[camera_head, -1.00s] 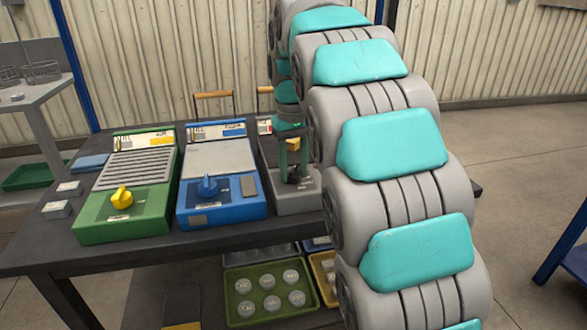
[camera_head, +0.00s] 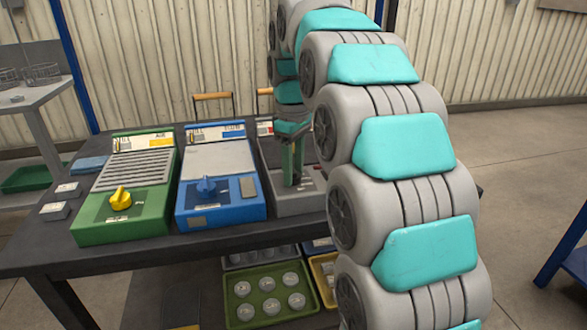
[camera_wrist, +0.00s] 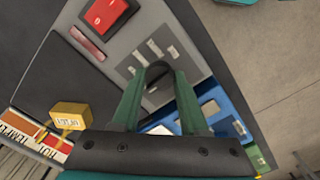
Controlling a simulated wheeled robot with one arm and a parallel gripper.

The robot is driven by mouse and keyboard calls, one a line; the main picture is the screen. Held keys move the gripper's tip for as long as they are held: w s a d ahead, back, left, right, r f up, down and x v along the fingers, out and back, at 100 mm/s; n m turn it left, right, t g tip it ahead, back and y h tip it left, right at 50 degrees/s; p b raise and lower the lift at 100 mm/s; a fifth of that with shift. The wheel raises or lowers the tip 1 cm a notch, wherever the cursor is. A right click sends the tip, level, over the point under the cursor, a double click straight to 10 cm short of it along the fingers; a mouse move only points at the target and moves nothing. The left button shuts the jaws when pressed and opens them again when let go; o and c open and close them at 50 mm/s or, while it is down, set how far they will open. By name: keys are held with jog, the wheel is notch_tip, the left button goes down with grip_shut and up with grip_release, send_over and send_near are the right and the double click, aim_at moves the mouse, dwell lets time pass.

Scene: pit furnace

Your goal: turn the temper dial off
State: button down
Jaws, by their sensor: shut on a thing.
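The grey unit (camera_head: 296,206) stands at the right end of the row on the dark table, partly hidden behind my arm. In the wrist view its grey panel (camera_wrist: 124,48) carries a dark dial (camera_wrist: 156,72) with small pale marks around it. The word TEMPER shows in part on a label strip (camera_wrist: 22,130) at the unit's far end. My gripper (camera_head: 292,182) reaches down onto this panel. In the wrist view my gripper (camera_wrist: 158,78) is shut on the dial, which its green fingers partly cover. The dial's pointer direction is hard to tell.
A blue unit (camera_head: 222,180) with a blue knob and a green unit (camera_head: 125,205) with a yellow knob stand to the left. The wrist view shows a red switch (camera_wrist: 108,12) and a yellow tag (camera_wrist: 70,114). A green tray (camera_head: 268,318) lies below.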

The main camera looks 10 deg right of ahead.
jog(key=shift+r, duration=0.1)
dwell(0.3)
jog(key=shift+c, duration=2.1)
grip_release()
